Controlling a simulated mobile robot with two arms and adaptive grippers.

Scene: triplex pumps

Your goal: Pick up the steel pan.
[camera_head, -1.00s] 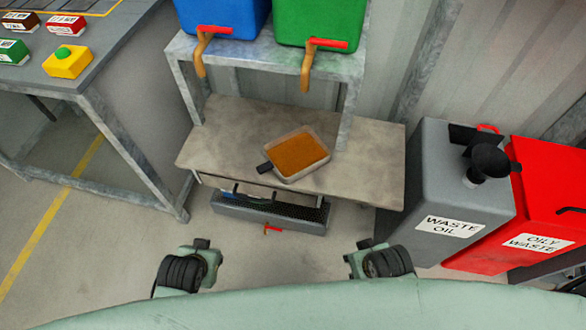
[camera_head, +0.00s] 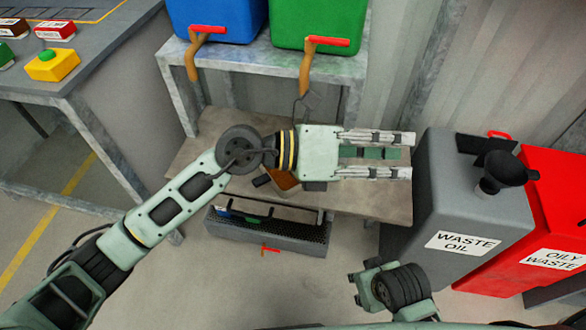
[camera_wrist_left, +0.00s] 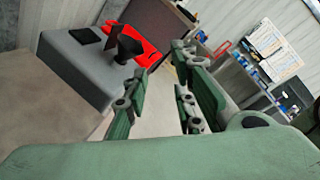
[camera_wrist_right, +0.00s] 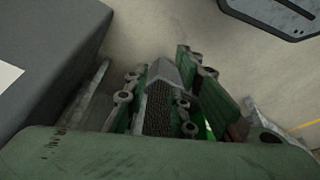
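The steel pan, holding amber-brown liquid, sits on the lower shelf in the head view. My left arm hides most of it, leaving a corner of its liquid (camera_head: 284,181) and its dark handle (camera_head: 262,180) visible. My left gripper (camera_head: 404,156) is above the right end of the shelf, past the pan, with its fingers apart and nothing between them. It also looks open in the left wrist view (camera_wrist_left: 158,92). My right gripper (camera_wrist_right: 160,82) has its fingers apart in the right wrist view.
A grey waste oil container (camera_head: 455,200) with a black funnel (camera_head: 505,172) and a red oily waste bin (camera_head: 560,210) stand right of the shelf (camera_head: 390,205). Blue (camera_head: 215,15) and green (camera_head: 318,20) tanks with taps stand above. A grated tray (camera_head: 290,236) lies below.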

